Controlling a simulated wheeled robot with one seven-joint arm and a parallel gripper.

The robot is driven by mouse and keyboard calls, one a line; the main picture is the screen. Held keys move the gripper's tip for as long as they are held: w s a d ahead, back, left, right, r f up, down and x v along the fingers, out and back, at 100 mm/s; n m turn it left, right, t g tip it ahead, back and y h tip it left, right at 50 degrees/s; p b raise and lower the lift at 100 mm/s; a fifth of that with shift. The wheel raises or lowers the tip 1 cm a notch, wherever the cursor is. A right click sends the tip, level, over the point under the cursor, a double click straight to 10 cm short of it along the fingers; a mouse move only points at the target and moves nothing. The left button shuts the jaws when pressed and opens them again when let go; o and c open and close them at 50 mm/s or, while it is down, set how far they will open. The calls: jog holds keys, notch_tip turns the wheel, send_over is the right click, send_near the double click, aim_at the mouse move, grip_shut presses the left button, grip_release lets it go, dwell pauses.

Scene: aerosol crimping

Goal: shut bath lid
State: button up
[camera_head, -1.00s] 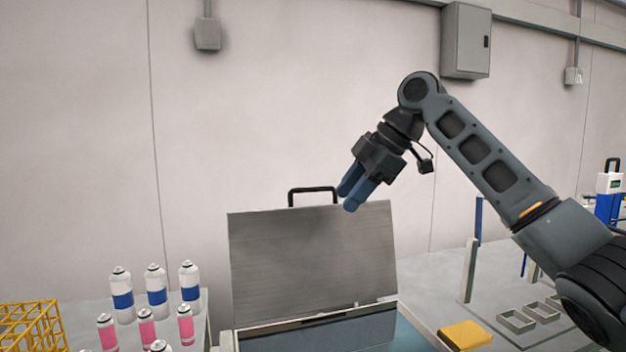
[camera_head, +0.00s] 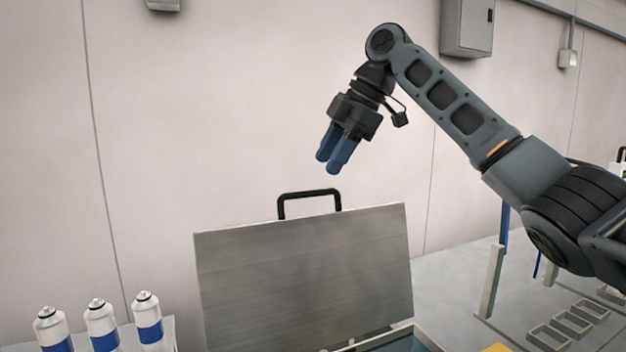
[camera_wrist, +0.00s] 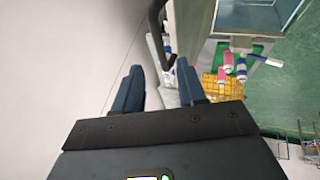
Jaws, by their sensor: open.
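The bath lid (camera_head: 305,275) is a grey metal panel standing raised at the back of the bath, with a black handle (camera_head: 309,192) on its top edge. The bath (camera_head: 400,343) shows only a strip of its opening at the bottom of the head view. My gripper (camera_head: 334,165) is open and empty, pointing down, a little above and to the right of the handle and apart from it. In the wrist view my gripper (camera_wrist: 158,75) shows two blue fingers apart. The black handle (camera_wrist: 155,30) is beyond them near the top, with the lid edge seen narrowly.
White cans with blue bands (camera_head: 102,325) stand at the lower left. A yellow rack (camera_wrist: 222,85) and pink cans show in the wrist view. Metal frames (camera_head: 570,325) and a post (camera_head: 491,280) stand at right. The wall (camera_head: 230,90) is close behind the lid.

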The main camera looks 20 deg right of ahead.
jog(key=shift+p+x, duration=0.45)
jog(key=shift+x, duration=2.7)
grip_shut()
